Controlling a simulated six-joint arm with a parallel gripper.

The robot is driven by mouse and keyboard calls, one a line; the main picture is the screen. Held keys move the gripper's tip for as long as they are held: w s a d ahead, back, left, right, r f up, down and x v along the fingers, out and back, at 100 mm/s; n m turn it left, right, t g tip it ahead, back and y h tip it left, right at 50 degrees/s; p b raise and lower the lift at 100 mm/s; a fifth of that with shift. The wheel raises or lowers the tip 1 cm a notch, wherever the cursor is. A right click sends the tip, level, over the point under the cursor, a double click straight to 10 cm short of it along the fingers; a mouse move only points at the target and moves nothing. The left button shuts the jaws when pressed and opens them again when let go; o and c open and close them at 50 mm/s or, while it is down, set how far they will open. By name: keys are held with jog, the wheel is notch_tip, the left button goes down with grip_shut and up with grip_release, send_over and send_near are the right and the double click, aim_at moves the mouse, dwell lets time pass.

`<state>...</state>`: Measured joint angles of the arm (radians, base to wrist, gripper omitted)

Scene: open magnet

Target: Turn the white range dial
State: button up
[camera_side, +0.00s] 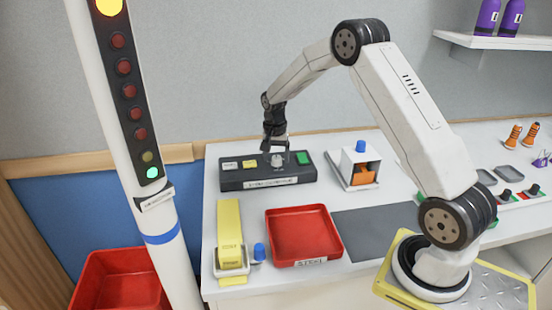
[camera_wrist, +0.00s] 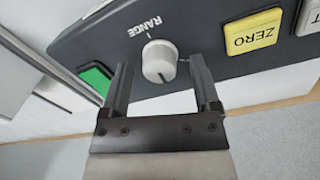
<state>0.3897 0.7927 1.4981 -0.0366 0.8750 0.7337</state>
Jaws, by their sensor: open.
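My gripper (camera_wrist: 158,80) is open, with one finger on each side of the dial in that view. I cannot tell whether either finger touches it. In the side view the dark control box (camera_side: 240,185) lies at the back of the white table, and my gripper (camera_side: 275,150) points down over its middle right part. The dial (camera_side: 277,160) is partly hidden by the fingers there.
A green button (camera_wrist: 97,78) and a yellow ZERO button (camera_wrist: 253,33) flank the dial. A red tray (camera_side: 303,252), a yellow block (camera_side: 229,232) and a white stand with an orange item (camera_side: 362,178) are nearby. A light column (camera_side: 160,250) stands at left.

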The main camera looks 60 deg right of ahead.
aim_at(275, 157)
jog(key=shift+w+a+r, duration=0.1)
jog(key=shift+r, duration=3.6)
